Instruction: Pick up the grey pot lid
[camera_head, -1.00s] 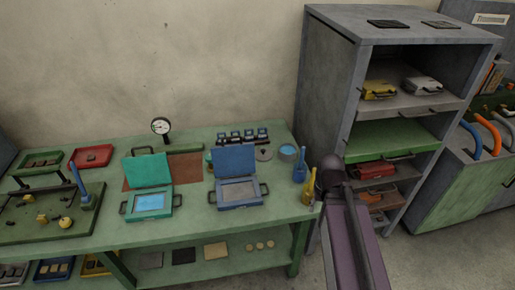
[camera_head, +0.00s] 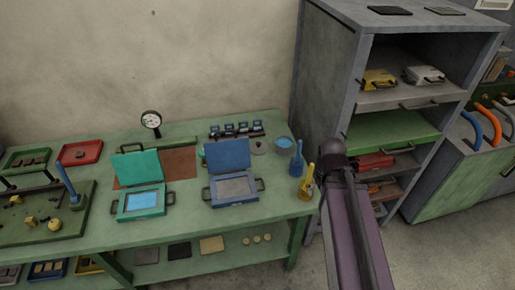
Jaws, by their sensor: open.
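The grey pot lid (camera_head: 259,148) looks like a small flat grey disc with a dark knob. It lies on the green table (camera_head: 170,216), near its back right, behind the open blue case (camera_head: 235,187). A small blue pot (camera_head: 283,143) stands just right of the lid. My purple arm link with a dark rounded joint rises at the lower right, to the right of the table. My gripper is not visible in this view, so its position relative to the lid is hidden.
A blue bottle (camera_head: 297,160) and a yellow bottle (camera_head: 307,184) stand at the table's right end. A row of small dark items (camera_head: 237,131) sits left of the lid. A teal case (camera_head: 140,200) is open further left. A grey shelf unit (camera_head: 330,85) stands right of the table.

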